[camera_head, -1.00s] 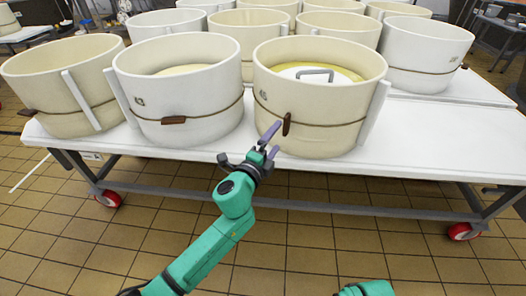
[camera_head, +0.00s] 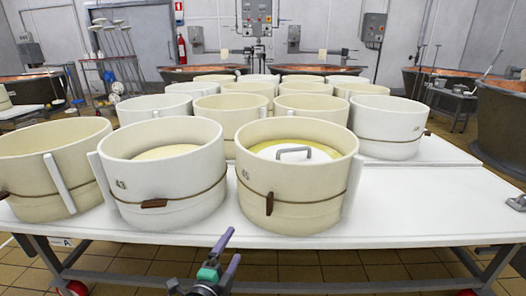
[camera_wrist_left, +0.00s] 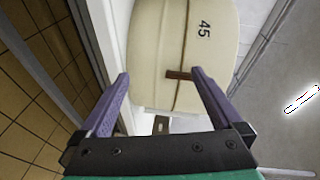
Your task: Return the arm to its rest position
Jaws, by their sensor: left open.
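My left gripper (camera_head: 233,244) is at the bottom of the head view, in front of the table's near edge. It is open, its two purple fingers apart, and I see nothing held between them. In the left wrist view, the fingers (camera_wrist_left: 160,76) spread in front of a cream mould marked 45 (camera_wrist_left: 208,50), with a brown toggle on its cord. This mould (camera_head: 290,215) stands upright on the white table in the head view, with a white handled lid inside. I cannot tell whether a finger touches it. My right gripper is not in view.
A white mould marked 43 (camera_head: 165,205) and another cream mould (camera_head: 40,190) stand left of mould 45, with several more behind. The white table (camera_head: 430,210) has bare room at right. Copper vats (camera_head: 505,120) stand farther back. Tiled floor (camera_head: 350,270) lies below the near edge.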

